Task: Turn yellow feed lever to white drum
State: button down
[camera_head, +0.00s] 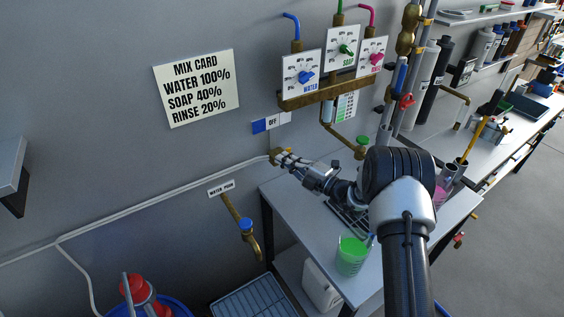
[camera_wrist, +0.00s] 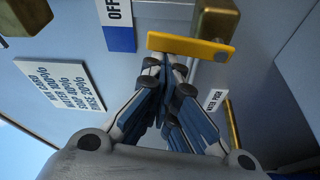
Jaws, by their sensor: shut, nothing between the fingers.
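The yellow feed lever (camera_wrist: 190,46) is a flat bar in front of a brass block (camera_wrist: 215,20) in the wrist view. In the head view the brass fitting (camera_head: 274,157) is on the wall, and the lever is mostly hidden by my gripper (camera_head: 284,160). My gripper (camera_wrist: 165,64) is shut and empty, its fingertips right at the lever's lower edge, left of its middle. I cannot tell whether they touch it. A white container (camera_head: 320,287) stands below the table; I cannot tell whether it is the white drum.
An OFF plate (camera_head: 271,122) is above the fitting. The mix card (camera_head: 197,87) hangs at left. Three dials sit on a brass manifold (camera_head: 322,92). A blue-topped brass tap (camera_head: 246,226) is lower on the wall. A beaker of green liquid (camera_head: 352,255) stands on the table (camera_head: 276,197) under my arm.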

aim_at(289, 151)
jog(key=shift+w+d+m+b, duration=0.15)
jog(key=shift+w+d+m, duration=0.15)
jog(key=shift+w+d, duration=0.3)
jog(key=shift+w+d+m+b, duration=0.15)
jog(key=shift+w+d+m, duration=0.2)
jog(key=shift+d, duration=0.45)
jog(key=shift+w+d, duration=0.1)
jog(key=shift+d, duration=0.05)
